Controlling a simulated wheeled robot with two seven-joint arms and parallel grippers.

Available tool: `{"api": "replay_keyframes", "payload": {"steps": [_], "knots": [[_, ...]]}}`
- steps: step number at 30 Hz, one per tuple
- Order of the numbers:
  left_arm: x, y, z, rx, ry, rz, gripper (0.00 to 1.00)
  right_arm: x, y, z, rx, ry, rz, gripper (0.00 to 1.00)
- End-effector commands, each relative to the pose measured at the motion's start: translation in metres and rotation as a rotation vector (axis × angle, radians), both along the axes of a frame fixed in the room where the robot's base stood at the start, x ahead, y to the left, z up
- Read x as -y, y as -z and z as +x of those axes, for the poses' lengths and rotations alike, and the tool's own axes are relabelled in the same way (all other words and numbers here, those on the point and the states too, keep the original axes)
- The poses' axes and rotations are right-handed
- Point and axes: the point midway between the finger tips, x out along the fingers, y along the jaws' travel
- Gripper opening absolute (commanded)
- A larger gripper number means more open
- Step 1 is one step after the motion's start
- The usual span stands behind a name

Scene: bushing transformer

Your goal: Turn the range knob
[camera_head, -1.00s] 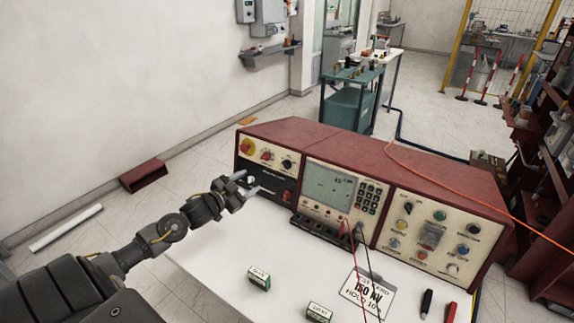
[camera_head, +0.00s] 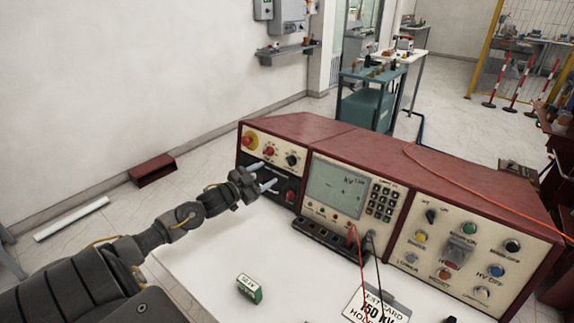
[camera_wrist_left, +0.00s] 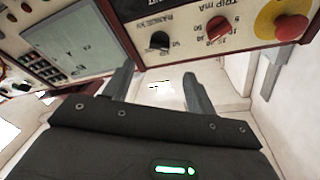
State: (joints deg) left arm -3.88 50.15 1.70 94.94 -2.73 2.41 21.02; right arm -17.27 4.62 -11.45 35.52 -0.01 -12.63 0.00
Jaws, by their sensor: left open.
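The range knob is a small black knob (camera_head: 291,159) on the cream upper left strip of the red-cased test console (camera_head: 420,172). In the left wrist view, upside down, the black range knob (camera_wrist_left: 160,40) sits under its "RANGE kV" lettering, beside a red "TRIP mA" knob (camera_wrist_left: 218,28). My left gripper (camera_head: 262,177) is open and empty in front of the console's left section, below the knob row. In the wrist view its two fingers (camera_wrist_left: 156,78) are apart and point toward the panel, with the range knob beyond them. Neither finger appears to touch it. My right gripper is not seen.
A red stop button on a yellow base (camera_head: 249,140) is left of the knobs. A screen (camera_head: 336,187) and keypad fill the middle section. Red and black leads hang in front. A green-and-white block (camera_head: 249,289) and a card (camera_head: 376,307) lie on the white bench.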

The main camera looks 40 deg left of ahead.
Motion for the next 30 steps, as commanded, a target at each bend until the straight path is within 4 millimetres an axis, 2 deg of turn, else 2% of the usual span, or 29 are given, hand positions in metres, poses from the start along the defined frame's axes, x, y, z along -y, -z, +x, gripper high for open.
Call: {"api": "replay_keyframes", "payload": {"steps": [12, 16, 22, 30], "knots": [[0.009, -0.002, 0.069, 0.002, 0.001, -0.002, 0.56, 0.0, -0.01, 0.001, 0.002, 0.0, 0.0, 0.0], [0.011, -0.002, 0.086, 0.002, 0.001, -0.002, 0.56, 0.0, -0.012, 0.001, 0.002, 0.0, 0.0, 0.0], [0.013, -0.001, 0.1, 0.0, 0.002, 0.0, 0.56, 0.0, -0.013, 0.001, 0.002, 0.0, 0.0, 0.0], [0.013, 0.0, 0.102, -0.001, 0.003, 0.0, 0.56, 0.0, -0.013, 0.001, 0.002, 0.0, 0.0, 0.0]]}}
